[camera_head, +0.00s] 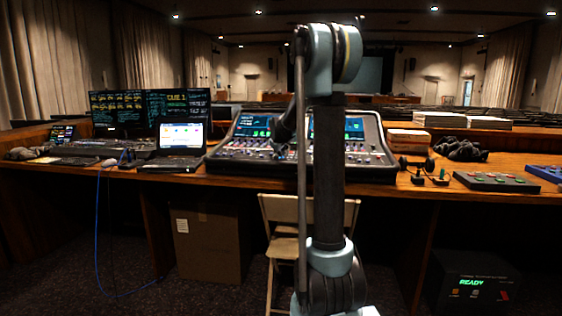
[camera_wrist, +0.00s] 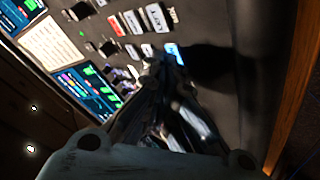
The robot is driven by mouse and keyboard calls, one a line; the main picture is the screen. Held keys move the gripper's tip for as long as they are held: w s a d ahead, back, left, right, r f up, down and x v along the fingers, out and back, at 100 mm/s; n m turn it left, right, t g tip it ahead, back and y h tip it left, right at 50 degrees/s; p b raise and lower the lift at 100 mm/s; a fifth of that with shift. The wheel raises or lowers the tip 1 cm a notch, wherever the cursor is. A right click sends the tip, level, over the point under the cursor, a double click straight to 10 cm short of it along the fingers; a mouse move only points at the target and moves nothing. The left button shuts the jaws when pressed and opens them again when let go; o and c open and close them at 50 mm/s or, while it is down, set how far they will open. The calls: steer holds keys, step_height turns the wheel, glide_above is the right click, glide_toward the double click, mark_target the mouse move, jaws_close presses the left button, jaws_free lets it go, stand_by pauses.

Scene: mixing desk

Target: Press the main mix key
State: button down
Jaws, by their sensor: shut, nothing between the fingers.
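The mixing desk (camera_head: 375,138) stands on the wooden table, with lit screens and rows of small controls. My arm hides part of it in the head view. The wrist view shows its dark panel close up, with a red key (camera_wrist: 116,26), several white keys (camera_wrist: 133,21) and a lit blue key (camera_wrist: 173,52). I cannot read the labels well enough to tell which is the main mix key. My gripper (camera_wrist: 160,62) is shut and empty, low over the panel among the keys, its tips close to the lit blue key. I cannot tell whether the tips touch the panel.
A laptop (camera_head: 181,140) and monitors (camera_head: 118,110) stand left of the desk. A chair (camera_head: 279,212) stands in front of the table.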

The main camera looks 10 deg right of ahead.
steer(key=shift+r, duration=0.15)
steer(key=shift+s+r, duration=0.1)
steer(key=shift+r, duration=0.5)
steer(key=shift+s+a+r, duration=0.1)
steer(key=shift+s+r, duration=0.05)
steer(key=shift+r, duration=1.1)
steer(key=shift+s+r, duration=0.1)
steer(key=shift+r, duration=1.15)
steer(key=shift+s, duration=0.1)
